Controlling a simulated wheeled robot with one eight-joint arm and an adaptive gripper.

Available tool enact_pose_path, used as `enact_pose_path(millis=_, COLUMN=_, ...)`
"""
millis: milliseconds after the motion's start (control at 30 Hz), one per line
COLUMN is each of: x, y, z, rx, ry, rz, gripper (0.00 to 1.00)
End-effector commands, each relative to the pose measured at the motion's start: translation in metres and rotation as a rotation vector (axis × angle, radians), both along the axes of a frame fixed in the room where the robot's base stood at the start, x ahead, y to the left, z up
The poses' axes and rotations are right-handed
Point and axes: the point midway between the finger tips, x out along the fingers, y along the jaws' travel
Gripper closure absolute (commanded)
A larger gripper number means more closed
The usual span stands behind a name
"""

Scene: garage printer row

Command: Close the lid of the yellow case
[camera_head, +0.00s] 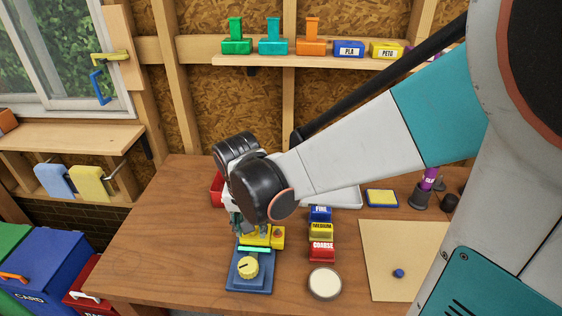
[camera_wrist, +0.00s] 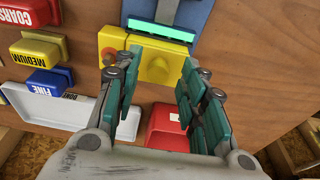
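A yellow block-like thing (camera_wrist: 155,66), likely the yellow case, lies on the wooden table behind a blue device with a green bar (camera_wrist: 163,29). Its left part in the wrist view is more orange and carries a round knob. In the head view the yellow thing (camera_head: 263,241) is partly hidden by my wrist. I cannot tell its lid or how the lid stands. My gripper (camera_wrist: 160,62) is open, with its two fingers apart on either side of the yellow thing in the wrist view. Nothing is held between them. Contact cannot be made out.
Blue, yellow and red blocks (camera_head: 321,231) labelled FINE, MEDIUM and COARSE stand to the right. A red thing (camera_wrist: 166,128) and a pale tray (camera_wrist: 75,111) lie near my gripper. A round pale disc (camera_head: 325,283) and a tan board (camera_head: 395,255) lie farther right. The left tabletop is clear.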

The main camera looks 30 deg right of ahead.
Motion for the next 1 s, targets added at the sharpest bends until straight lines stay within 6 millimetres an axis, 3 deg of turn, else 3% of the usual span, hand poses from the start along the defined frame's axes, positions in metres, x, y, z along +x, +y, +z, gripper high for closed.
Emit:
enact_pose_path(millis=600, x=-0.017, y=0.009, z=0.093, rx=-0.001, ry=-0.001, rz=0.001, gripper=0.62)
enact_pose_path(millis=1000, x=-0.018, y=0.011, z=0.106, rx=-0.001, ry=-0.001, rz=0.0, gripper=0.62)
